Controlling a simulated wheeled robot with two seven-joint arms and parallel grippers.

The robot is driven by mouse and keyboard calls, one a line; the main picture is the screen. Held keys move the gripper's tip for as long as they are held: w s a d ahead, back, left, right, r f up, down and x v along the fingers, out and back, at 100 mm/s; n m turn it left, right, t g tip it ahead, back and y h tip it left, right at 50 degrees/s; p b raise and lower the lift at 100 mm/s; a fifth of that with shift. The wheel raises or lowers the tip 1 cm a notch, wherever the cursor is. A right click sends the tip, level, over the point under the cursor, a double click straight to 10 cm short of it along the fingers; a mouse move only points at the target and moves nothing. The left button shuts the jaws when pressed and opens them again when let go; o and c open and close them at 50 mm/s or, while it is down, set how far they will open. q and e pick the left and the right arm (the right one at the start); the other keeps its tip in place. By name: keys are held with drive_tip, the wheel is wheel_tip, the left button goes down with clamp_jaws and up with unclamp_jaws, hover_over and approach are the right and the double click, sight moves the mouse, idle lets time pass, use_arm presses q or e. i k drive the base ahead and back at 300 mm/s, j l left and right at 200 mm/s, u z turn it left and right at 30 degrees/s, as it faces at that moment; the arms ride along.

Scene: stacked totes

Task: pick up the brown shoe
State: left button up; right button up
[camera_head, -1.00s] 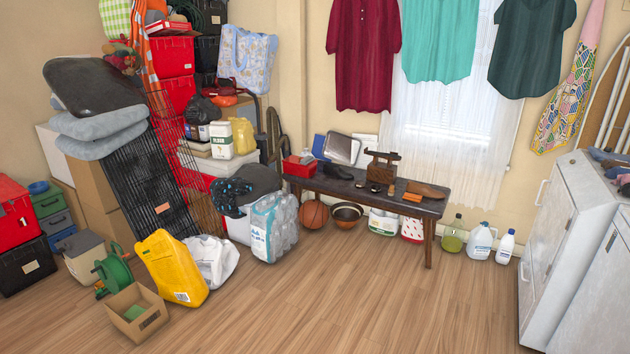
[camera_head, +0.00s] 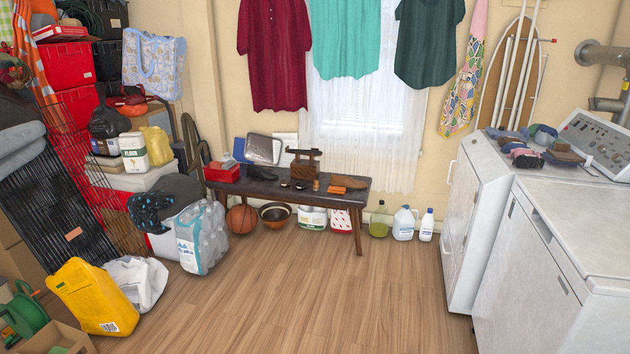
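The brown shoe (camera_head: 349,182) lies on the right part of a dark wooden bench (camera_head: 318,196) below the window. A small orange-brown box (camera_head: 337,189) sits just in front of it. A dark shoe (camera_head: 262,173) stands further left on the same bench. Neither of my grippers shows in the head view.
The wooden floor (camera_head: 330,290) in front of the bench is clear. Bottles and jugs (camera_head: 403,224) stand right of the bench. White appliances (camera_head: 545,255) fill the right side.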

sight(336, 180)
drive_tip(key=z, duration=0.2)
drive_tip(key=i, duration=4.2)
